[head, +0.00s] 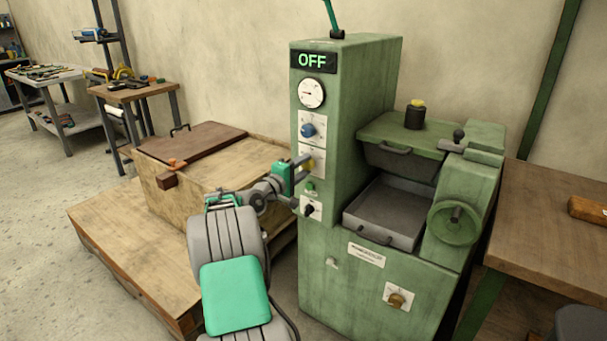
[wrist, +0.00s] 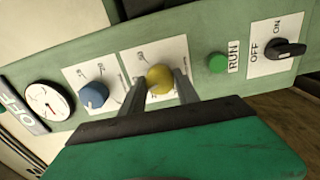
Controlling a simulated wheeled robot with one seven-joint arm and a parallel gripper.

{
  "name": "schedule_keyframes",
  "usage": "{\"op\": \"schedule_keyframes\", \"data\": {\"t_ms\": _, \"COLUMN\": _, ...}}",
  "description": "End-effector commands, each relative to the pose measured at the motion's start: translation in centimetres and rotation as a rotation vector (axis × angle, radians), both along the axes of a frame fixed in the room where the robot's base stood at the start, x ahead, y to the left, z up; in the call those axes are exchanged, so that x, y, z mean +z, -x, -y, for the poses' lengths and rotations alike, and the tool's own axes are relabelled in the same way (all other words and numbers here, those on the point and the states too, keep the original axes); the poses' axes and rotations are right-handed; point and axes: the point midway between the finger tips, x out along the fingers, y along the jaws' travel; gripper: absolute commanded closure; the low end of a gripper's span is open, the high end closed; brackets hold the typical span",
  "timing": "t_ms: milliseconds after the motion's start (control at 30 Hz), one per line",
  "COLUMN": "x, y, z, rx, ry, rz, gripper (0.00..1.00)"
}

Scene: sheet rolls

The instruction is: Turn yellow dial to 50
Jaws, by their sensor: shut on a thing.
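The yellow dial (wrist: 159,79) is a round knob on a white scale plate on the green machine's front panel. In the wrist view my gripper (wrist: 160,88) has one finger on each side of it and is shut on it. The scale marks around it are partly hidden by the fingers, and I cannot read where the dial points. In the head view the yellow dial (head: 308,165) shows just beyond my gripper (head: 304,168), partly covered. The display (head: 313,61) at the panel's top reads OFF.
A blue dial (wrist: 94,95) and a white gauge (wrist: 47,101) lie to one side of the yellow dial. A green RUN button (wrist: 217,63) and a black OFF/ON switch (wrist: 287,49) lie to the other. A wooden crate (head: 215,181) stands left of the machine.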

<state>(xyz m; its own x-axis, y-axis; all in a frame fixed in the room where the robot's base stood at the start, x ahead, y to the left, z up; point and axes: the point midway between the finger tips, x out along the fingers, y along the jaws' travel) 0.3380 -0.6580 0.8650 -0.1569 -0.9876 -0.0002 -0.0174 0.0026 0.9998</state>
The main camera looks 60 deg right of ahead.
Motion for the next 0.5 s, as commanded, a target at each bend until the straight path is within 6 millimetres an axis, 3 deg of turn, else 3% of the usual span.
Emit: {"op": "schedule_keyframes", "data": {"t_ms": 500, "x": -0.58, "y": -0.06, "z": -0.03, "rx": 0.002, "ry": 0.076, "rz": 0.482, "gripper": 1.0}}
